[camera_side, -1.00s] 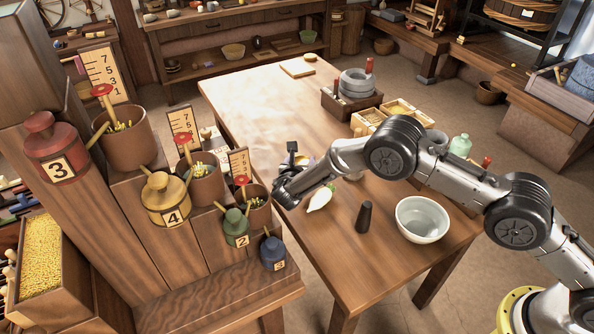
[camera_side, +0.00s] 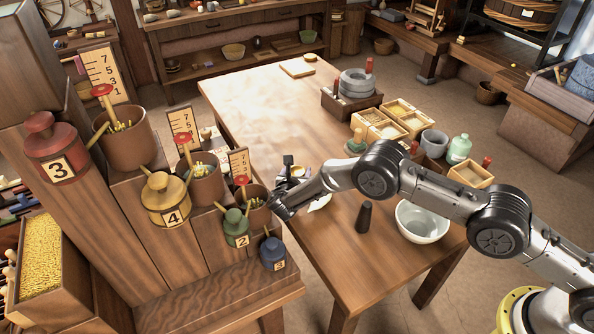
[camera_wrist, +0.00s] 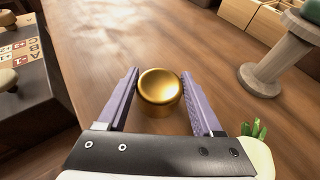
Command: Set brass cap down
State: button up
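The brass cap (camera_wrist: 160,88) is a round, golden, slightly dished piece in the middle of the wrist view. It sits between the two purple fingers of my gripper (camera_wrist: 160,98), close to both, and looks held. In the side view my gripper (camera_side: 281,207) is low at the left edge of the wooden table (camera_side: 318,248), beside the stepped stand.
A white radish (camera_wrist: 257,157) lies close at right in the wrist view, with a pale spool-shaped stand (camera_wrist: 272,68) beyond. In the side view a dark pestle (camera_side: 364,217) and white bowl (camera_side: 423,222) stand on the table. Numbered pots, including a green one (camera_side: 236,228), crowd the left.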

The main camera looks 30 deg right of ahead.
jog(key=o, duration=0.4)
jog(key=shift+c, duration=0.2)
jog(key=shift+r, duration=0.25)
jog(key=shift+v, duration=1.2)
notch_tip(320, 180, up, 7)
jog(key=shift+s+a, duration=0.15)
jog(key=shift+s, duration=0.1)
